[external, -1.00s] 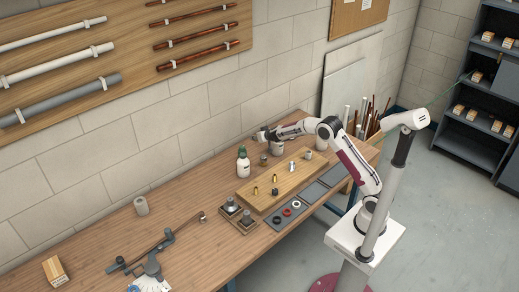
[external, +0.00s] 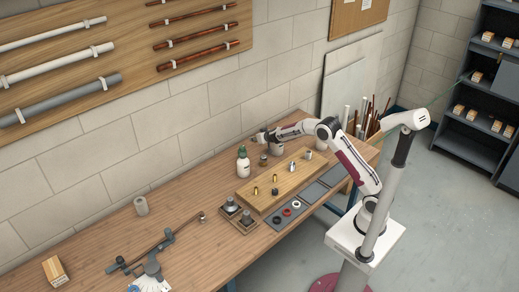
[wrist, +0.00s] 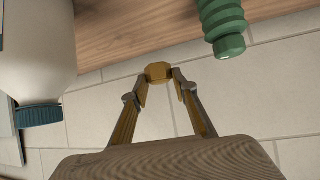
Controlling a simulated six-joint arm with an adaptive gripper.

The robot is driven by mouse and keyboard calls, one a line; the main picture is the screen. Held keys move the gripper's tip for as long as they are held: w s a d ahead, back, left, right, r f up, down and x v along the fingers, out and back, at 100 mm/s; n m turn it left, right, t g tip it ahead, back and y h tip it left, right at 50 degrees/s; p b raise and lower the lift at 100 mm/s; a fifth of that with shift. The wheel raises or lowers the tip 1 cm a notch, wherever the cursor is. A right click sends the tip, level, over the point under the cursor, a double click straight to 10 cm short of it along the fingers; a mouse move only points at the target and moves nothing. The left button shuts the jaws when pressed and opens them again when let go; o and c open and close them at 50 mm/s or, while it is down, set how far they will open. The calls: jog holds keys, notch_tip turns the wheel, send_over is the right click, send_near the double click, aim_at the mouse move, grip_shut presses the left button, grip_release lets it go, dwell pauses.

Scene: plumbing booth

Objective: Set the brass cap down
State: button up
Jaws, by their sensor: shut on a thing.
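The brass cap (wrist: 158,72) is a small brass-coloured piece with an angular outline, held between the fingertips of my gripper (wrist: 160,80) in the wrist view. In the external view my gripper (external: 262,137) is above the back of the wooden workbench (external: 185,205), near the wall. The cap is too small to make out there. The gap between the cap and the bench surface is unclear. In the wrist view a white bottle with a teal lid (wrist: 35,60) is left of the gripper and a green ribbed piece (wrist: 223,25) is to the right.
The bench's left middle is largely clear.

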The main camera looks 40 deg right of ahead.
send_over(256, 154)
jog(key=shift+w+f, duration=0.2)
jog(key=shift+f, duration=2)
jog(key=shift+f, duration=0.1)
jog(key=shift+f, duration=1.95)
jog(key=shift+f, duration=0.15)
jog(key=o, duration=1.2)
jog(key=shift+o, duration=0.2)
jog(key=shift+s+a+r, duration=0.1)
jog(key=shift+s+r, duration=0.4)
jog(key=shift+v, duration=5.4)
